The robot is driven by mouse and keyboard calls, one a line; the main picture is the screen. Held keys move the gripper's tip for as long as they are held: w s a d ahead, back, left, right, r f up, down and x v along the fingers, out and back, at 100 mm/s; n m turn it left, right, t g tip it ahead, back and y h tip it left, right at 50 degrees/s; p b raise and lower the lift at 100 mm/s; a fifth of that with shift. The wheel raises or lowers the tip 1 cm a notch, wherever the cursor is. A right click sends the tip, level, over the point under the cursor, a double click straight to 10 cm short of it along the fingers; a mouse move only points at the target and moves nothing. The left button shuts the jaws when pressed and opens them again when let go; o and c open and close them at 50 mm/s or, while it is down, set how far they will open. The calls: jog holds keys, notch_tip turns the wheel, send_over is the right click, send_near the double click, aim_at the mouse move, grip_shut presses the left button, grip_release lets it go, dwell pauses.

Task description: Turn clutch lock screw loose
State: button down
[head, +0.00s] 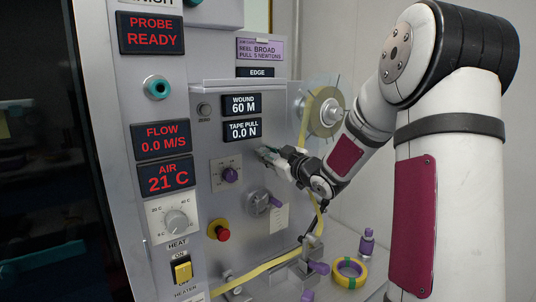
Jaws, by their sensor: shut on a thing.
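My gripper (268,155) reaches in from the right and its fingertips are at the grey panel (207,205), just below the TAPE PULL display (242,131). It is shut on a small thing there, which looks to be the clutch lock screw. The fingers hide nearly all of the screw, so its turn cannot be seen. A purple knob (230,174) on a small plate is left of the fingertips. A round clear-grey dial (257,203) with a purple part and a scale plate is below them.
A tape reel (323,112) with a clear disc is above my wrist. Yellow tape (262,268) runs below my gripper past a metal bracket. A red stop button (220,231) is lower left. A tape roll (349,272) and a purple bottle (366,242) stand lower right.

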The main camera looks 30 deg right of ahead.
jog(key=n+b, duration=1.4)
jog(key=b, duration=0.1)
jog(key=n+b, duration=0.7)
jog(key=n, duration=0.1)
jog(key=shift+f+b, duration=0.35)
jog(key=shift+r, duration=0.1)
dwell(0.3)
jog(key=c, duration=1.4)
grip_release()
jog(key=shift+o, duration=0.2)
jog(key=shift+s, duration=0.1)
